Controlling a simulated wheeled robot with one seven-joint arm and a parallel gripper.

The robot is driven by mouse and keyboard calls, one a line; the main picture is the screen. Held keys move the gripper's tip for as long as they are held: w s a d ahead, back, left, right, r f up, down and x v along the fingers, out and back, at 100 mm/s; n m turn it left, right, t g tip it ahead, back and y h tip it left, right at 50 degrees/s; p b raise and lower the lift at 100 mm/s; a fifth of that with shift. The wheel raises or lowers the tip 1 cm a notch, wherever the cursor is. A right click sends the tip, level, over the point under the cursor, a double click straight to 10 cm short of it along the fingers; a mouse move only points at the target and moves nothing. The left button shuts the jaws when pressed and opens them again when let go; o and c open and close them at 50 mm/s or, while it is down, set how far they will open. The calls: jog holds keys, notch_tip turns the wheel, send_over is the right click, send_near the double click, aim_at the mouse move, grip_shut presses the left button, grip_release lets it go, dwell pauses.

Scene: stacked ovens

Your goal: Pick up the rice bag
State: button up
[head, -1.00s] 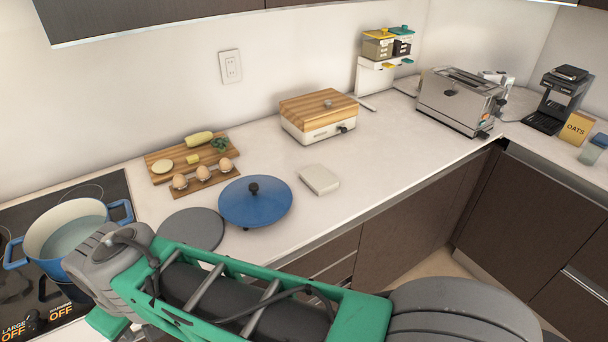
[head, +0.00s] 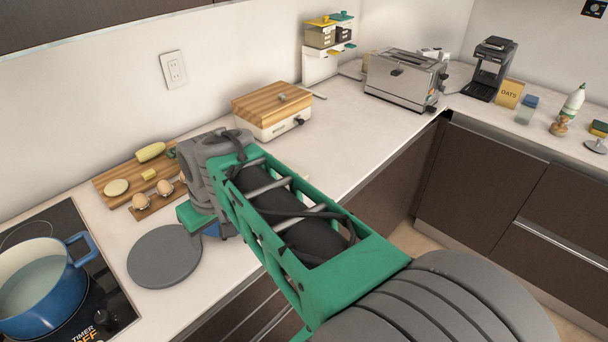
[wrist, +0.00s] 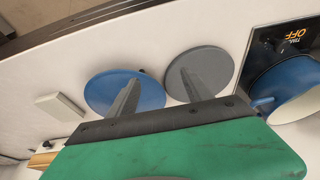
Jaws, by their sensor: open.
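A small pale flat pack (wrist: 62,108) lies on the counter at the left of the wrist view. It may be the rice bag, but I cannot read a label on it. In the head view my arm hides it. My gripper (wrist: 158,76) is open and empty in the wrist view. Its two fingers are apart, over the blue lid (wrist: 112,92) and the grey disc (wrist: 212,68), to the right of the pale pack. In the head view the fingers are hidden behind my arm.
A blue pot (head: 35,290) stands on the hob (head: 75,230) at left. A cutting board with food (head: 112,182), a wood-topped appliance (head: 270,108), a toaster (head: 405,78), a coffee machine (head: 490,68) and an oats pack (head: 508,93) line the counter. Counter before the toaster is clear.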

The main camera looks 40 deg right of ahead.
aim_at(305, 175)
jog(key=shift+o, duration=0.7)
jog(key=w+d, duration=0.1)
jog(key=d, duration=0.1)
jog(key=w+d, duration=0.2)
jog(key=d, duration=0.1)
jog(key=w+d, duration=0.2)
jog(key=shift+d+r, duration=0.2)
jog(key=shift+o, duration=0.7)
jog(key=w+d, duration=0.1)
jog(key=d, duration=0.1)
jog(key=w+d, duration=0.1)
jog(key=d, duration=0.4)
jog(key=shift+w+d+b, duration=0.1)
jog(key=shift+w+b, duration=0.2)
jog(key=shift+w, duration=0.1)
jog(key=shift+o, duration=0.8)
jog(key=d, duration=0.7)
jog(key=shift+w+d+f+t, duration=0.3)
jog(key=shift+w+d+f, duration=0.05)
jog(key=shift+d+f, duration=0.05)
jog(key=shift+o, duration=1.4)
jog(key=d, duration=0.5)
jog(key=s+d+f, duration=0.1)
jog(key=d, duration=0.2)
jog(key=shift+s+d, duration=0.1)
jog(key=shift+d, duration=0.05)
jog(key=shift+o, duration=0.7)
jog(key=shift+d+f, duration=0.3)
jog(key=shift+d, duration=0.25)
jog(key=x, duration=0.7)
